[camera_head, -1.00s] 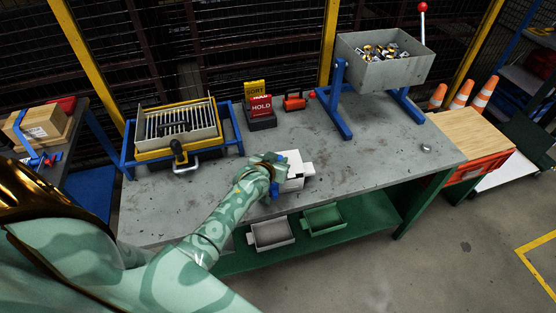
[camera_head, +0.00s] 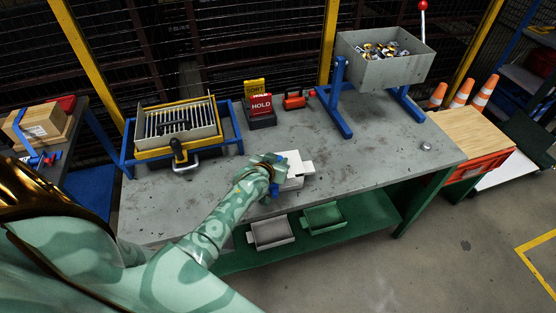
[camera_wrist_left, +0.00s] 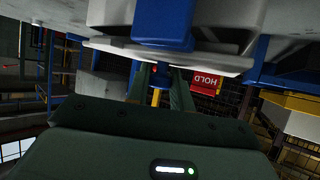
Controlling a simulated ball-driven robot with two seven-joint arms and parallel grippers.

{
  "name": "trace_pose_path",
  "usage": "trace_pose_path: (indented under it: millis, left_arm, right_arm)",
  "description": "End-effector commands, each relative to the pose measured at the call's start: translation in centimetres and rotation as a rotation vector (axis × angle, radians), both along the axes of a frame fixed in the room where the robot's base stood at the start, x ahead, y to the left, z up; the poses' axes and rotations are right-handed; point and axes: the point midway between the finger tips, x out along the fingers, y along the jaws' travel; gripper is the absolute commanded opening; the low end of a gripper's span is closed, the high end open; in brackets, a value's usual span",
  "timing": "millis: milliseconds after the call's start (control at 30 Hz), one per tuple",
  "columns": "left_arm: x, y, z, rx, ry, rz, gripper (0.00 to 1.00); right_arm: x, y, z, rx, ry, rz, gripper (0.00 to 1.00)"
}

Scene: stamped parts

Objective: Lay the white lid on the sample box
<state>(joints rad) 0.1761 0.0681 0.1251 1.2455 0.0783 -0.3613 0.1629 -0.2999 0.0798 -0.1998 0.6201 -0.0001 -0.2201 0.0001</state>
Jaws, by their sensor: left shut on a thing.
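The white lid (camera_head: 294,158) is a flat plate over the white sample box (camera_head: 293,184), near the front middle of the bench. My left gripper (camera_head: 274,162) is at the lid's left side and shut on it. In the left wrist view, which is turned over, the lid (camera_wrist_left: 215,58) lies across the box (camera_wrist_left: 110,14), beside a blue part (camera_wrist_left: 164,20) on the box's near side. My left gripper's fingers (camera_wrist_left: 162,80) reach to the lid's edge. I cannot tell whether the lid rests fully on the box or hangs just above it. My right gripper is out of view.
A yellow-framed tray (camera_head: 180,135) on a blue stand is at the left of the bench (camera_head: 370,165). Red HOLD sign (camera_head: 261,105) and a raised grey bin (camera_head: 380,70) of parts stand at the back. Two trays, grey (camera_head: 271,233) and green (camera_head: 323,218), lie on the lower shelf.

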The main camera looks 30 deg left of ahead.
Motion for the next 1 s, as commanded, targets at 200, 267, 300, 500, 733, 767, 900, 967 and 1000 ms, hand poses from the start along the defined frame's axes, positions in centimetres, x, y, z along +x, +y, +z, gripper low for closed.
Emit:
trace_pose_path:
  millis: [200,267,300,500,733,767,900,967,1000]
  left_arm:
    - [0.0,0.0,-0.6,0.000,0.001,0.000,0.00]
    - [0.0,0.0,-0.8,0.001,0.001,0.000,0.00]
    - [0.0,0.0,-0.9,0.001,0.001,0.000,0.00]
    - [0.0,0.0,-1.4,0.001,0.001,0.000,0.00]
    - [0.0,0.0,-1.3,0.000,0.000,0.000,0.48]
    - [0.0,0.0,-1.3,0.000,0.000,0.000,0.48]
    - [-0.1,0.0,-1.2,0.000,0.001,0.000,0.48]
    - [-0.4,-0.1,-1.0,0.000,0.000,0.000,0.48]
    - [-0.7,-0.1,-0.7,0.000,-0.001,0.000,0.48]
  right_arm:
    - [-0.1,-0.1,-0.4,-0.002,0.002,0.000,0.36]
    - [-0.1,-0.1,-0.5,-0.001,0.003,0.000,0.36]
    - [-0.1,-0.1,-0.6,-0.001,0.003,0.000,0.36]
    - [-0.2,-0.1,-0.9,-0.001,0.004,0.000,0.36]
    - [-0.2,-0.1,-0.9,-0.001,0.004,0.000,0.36]
    - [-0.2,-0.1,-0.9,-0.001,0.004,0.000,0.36]
    - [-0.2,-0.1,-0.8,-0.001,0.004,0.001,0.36]
    - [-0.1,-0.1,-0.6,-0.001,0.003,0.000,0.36]
    - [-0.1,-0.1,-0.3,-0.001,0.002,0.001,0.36]
